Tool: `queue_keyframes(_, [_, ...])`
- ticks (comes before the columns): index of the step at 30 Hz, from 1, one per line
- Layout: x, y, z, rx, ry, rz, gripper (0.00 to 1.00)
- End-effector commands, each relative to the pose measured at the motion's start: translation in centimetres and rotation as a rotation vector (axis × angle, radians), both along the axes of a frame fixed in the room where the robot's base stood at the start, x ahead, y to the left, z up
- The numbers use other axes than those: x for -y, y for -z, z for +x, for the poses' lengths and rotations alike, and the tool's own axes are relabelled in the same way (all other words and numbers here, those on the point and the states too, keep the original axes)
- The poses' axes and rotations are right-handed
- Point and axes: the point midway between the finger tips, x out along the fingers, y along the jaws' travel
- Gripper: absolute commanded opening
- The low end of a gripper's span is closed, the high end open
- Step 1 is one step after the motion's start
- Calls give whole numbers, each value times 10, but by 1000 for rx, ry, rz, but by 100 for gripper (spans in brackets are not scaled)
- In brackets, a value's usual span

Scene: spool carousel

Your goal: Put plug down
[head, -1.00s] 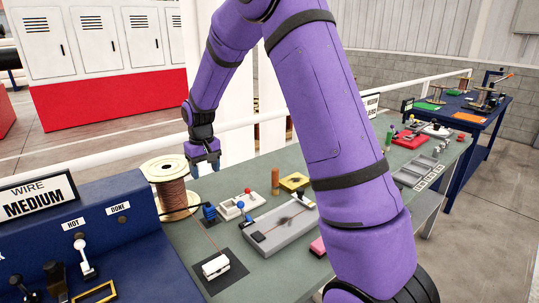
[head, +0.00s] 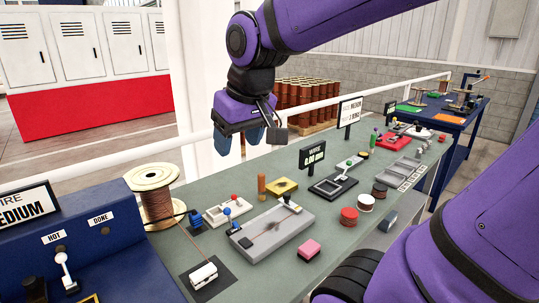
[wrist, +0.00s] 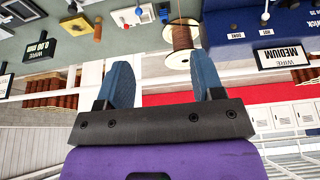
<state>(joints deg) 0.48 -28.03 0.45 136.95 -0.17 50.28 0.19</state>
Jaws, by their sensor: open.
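My gripper (head: 239,142) is open and empty. It hangs in the air above the far edge of the green bench (head: 330,235), with its two blue fingers spread apart in the wrist view (wrist: 165,72). I cannot tell for sure which thing is the plug. A small blue piece (head: 196,218) sits on the bench beside the wire spool (head: 155,197), which also shows in the wrist view (wrist: 183,40). An orange-brown cylinder (head: 261,184) stands upright behind the grey tray (head: 272,234). No plug is between my fingers.
A white block with a red and a blue knob (head: 226,212) sits beside the tray. A white rail (head: 300,122) runs behind. The blue console (head: 90,240) is at left.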

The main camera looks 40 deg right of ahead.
Motion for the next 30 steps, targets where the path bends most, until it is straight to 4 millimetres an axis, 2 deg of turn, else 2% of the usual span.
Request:
queue_keyframes(1, [0,-2,-17,22,0,1,61])
queue_keyframes(3, [-1,-2,-36,42,-1,3,61])
queue_keyframes(6, [-1,0,-58,68,-2,4,61])
queue_keyframes(10, [-1,3,-77,90,-2,8,61])
queue_keyframes(15, [-2,5,-86,98,-3,8,61])
queue_keyframes(30, [-2,5,-86,98,-3,8,61])
